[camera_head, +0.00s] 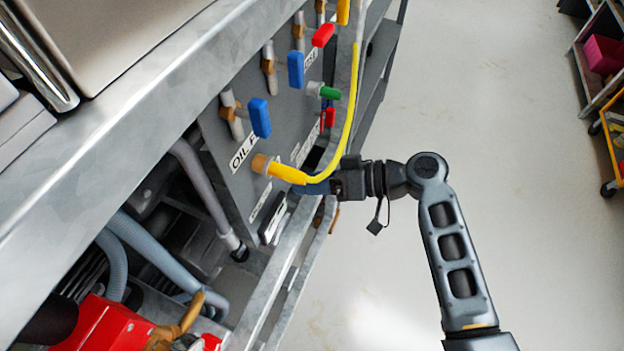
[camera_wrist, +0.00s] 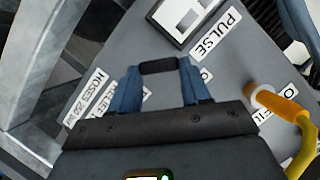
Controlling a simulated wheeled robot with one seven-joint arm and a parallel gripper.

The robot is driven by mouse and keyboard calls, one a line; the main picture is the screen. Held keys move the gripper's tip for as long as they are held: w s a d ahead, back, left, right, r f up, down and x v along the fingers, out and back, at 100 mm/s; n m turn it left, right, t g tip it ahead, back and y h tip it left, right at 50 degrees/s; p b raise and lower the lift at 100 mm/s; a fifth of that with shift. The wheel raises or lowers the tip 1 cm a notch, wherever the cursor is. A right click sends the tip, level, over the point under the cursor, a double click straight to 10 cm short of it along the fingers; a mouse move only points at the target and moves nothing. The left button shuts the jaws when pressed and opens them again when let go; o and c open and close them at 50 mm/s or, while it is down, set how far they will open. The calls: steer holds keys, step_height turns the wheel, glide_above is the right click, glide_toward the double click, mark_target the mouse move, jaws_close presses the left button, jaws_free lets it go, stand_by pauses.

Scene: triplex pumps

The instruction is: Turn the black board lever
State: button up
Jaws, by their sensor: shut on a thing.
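The grey board (camera_head: 226,172) stands at an angle under the metal frame in the head view. It also fills the middle of the wrist view (camera_wrist: 232,82). My gripper (camera_wrist: 158,68) has its two blue fingers on either side of the black lever (camera_wrist: 159,66), which spans between the fingertips. The gripper is shut on it. In the head view my gripper (camera_head: 312,187) reaches the lower right part of the board from the right. There the yellow hose and the fingers hide the black lever.
A yellow hose (camera_head: 347,125) loops close above my gripper from an orange fitting (camera_head: 262,163). Blue handles (camera_head: 260,117), a green handle (camera_head: 330,93) and a red handle (camera_head: 324,34) stick out from the board. A white-framed switch (camera_wrist: 180,15) is near the PULSE label. Open floor lies right.

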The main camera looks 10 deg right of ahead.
steer(key=m+y, duration=0.1)
steer(key=m, duration=0.1)
steer(key=m+g+y, duration=0.1)
steer(key=m, duration=0.2)
steer(key=f+m+y, duration=0.1)
steer(key=m, duration=0.2)
steer(key=shift+w+d+f+y, duration=0.1)
steer(key=shift+w+d+y, duration=0.05)
steer(key=shift+w+y, duration=0.2)
stand_by(0.5)
steer(key=o, duration=1.1)
steer(key=shift+s, duration=0.1)
steer(key=shift+c, duration=0.2)
steer(key=v, duration=0.7)
steer(key=shift+d, duration=0.45)
steer(key=shift+f, duration=0.1)
